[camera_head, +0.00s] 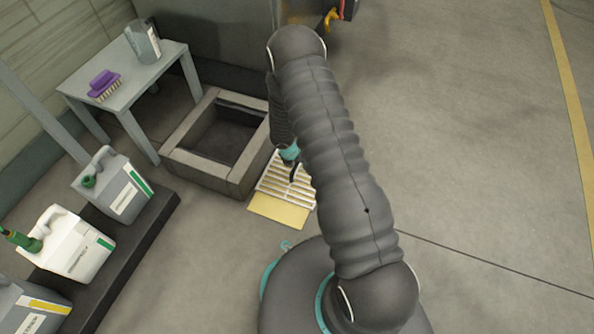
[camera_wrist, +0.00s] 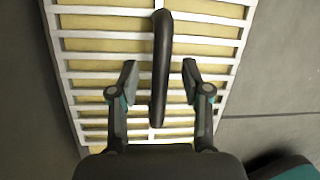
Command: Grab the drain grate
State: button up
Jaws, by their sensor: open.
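The drain grate (camera_head: 273,186) is a pale slatted panel with a dark curved handle. It lies on a yellow sheet on the floor, right of the square drain pit, and my arm hides part of it. In the wrist view the grate (camera_wrist: 88,66) fills the middle, with yellow between its slats. Its black handle (camera_wrist: 161,70) stands along the centre. My gripper (camera_wrist: 160,80) is open, with one finger on each side of the handle and a visible gap on both sides. I cannot tell how far down the fingertips reach.
The square drain pit (camera_head: 178,155) has a raised stone rim beside the grate. A grey table (camera_head: 150,75) holds a purple brush (camera_head: 104,82) and a clear jug (camera_head: 143,42). Several jugs stand on a dark platform (camera_head: 140,240) at left. The floor at right is clear.

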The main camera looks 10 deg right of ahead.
jog(key=shift+f, duration=0.25)
dwell(0.4)
grip_shut()
